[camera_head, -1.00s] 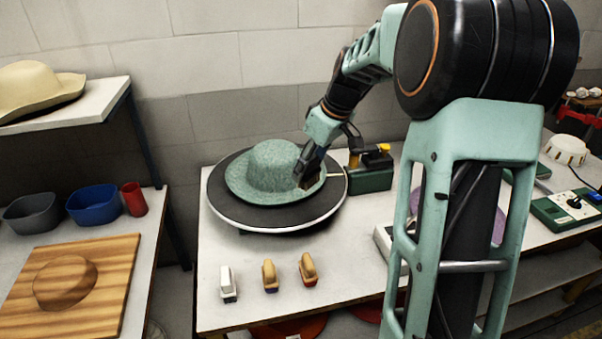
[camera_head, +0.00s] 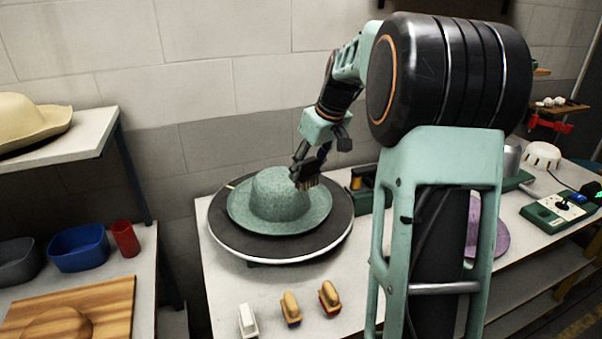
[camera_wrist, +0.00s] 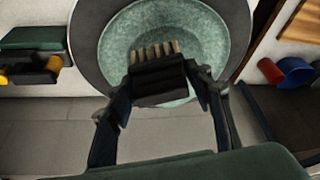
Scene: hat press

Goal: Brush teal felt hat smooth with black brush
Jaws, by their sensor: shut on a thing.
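The teal felt hat (camera_head: 279,205) lies brim down on a round black turntable with a pale rim (camera_head: 222,236). In the wrist view the hat (camera_wrist: 202,42) is partly hidden behind the brush. My gripper (camera_head: 306,174) is shut on a black brush (camera_wrist: 158,80) with pale bristle tufts. The brush is at the right upper side of the hat's crown in the head view, bristles toward the hat. I cannot tell whether the bristles touch the felt.
Three small brushes (camera_head: 290,308) stand on the white table in front of the turntable. A green box with a yellow part (camera_head: 361,190) is to its right. On the left are a blue bin (camera_head: 79,249), a red cup (camera_head: 125,238), a wooden board (camera_head: 110,297) and a cream hat (camera_head: 28,121).

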